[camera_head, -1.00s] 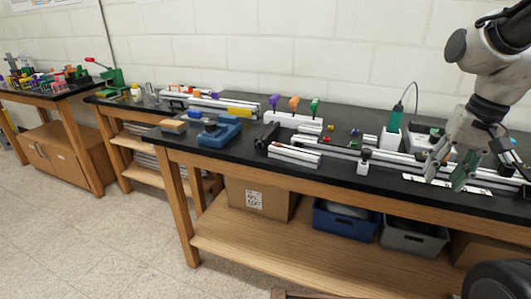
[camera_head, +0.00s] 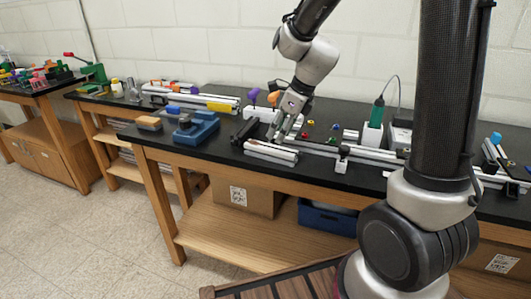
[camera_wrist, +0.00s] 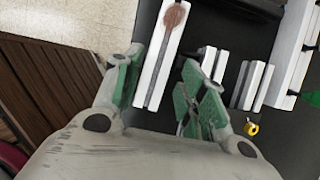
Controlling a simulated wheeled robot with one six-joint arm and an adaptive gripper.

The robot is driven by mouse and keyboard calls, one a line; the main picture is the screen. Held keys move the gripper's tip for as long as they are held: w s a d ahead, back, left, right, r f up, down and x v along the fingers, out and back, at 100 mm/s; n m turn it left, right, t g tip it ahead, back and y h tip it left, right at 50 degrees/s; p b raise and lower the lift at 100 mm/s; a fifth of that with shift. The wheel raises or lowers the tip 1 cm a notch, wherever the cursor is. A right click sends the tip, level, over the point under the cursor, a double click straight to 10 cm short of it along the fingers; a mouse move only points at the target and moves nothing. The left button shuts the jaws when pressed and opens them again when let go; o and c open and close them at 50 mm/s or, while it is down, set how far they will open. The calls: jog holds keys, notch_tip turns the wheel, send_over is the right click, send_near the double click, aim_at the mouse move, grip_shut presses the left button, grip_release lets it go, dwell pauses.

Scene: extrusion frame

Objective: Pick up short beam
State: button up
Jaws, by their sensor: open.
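A short white beam with a dark slot (camera_head: 270,151) lies near the bench's front edge. In the wrist view, a white slotted beam (camera_wrist: 157,70) runs between my fingers, with a reddish-brown round patch near its far end. My gripper (camera_head: 286,134) is open over the bench by the short beam. In the wrist view, the green-padded fingers of my gripper (camera_wrist: 160,72) stand apart on either side of the beam, and nothing is clamped. I cannot tell the exact height gap.
Smaller white slotted pieces (camera_wrist: 252,86) lie to the right in the wrist view, with a yellow part (camera_wrist: 251,129) nearby. A blue vise (camera_head: 196,128) stands left of the beam. A long rail (camera_head: 365,152) and a green tool (camera_head: 376,114) are to the right.

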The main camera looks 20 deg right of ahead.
aim_at(270, 147)
jog(key=shift+a+f, duration=0.1)
jog(key=shift+f, duration=0.1)
jog(key=x, duration=0.7)
jog(key=shift+w+a+f, duration=0.1)
jog(key=shift+w, duration=0.1)
jog(key=shift+c, duration=0.5)
jog(key=c, duration=0.7)
jog(key=shift+c, duration=0.2)
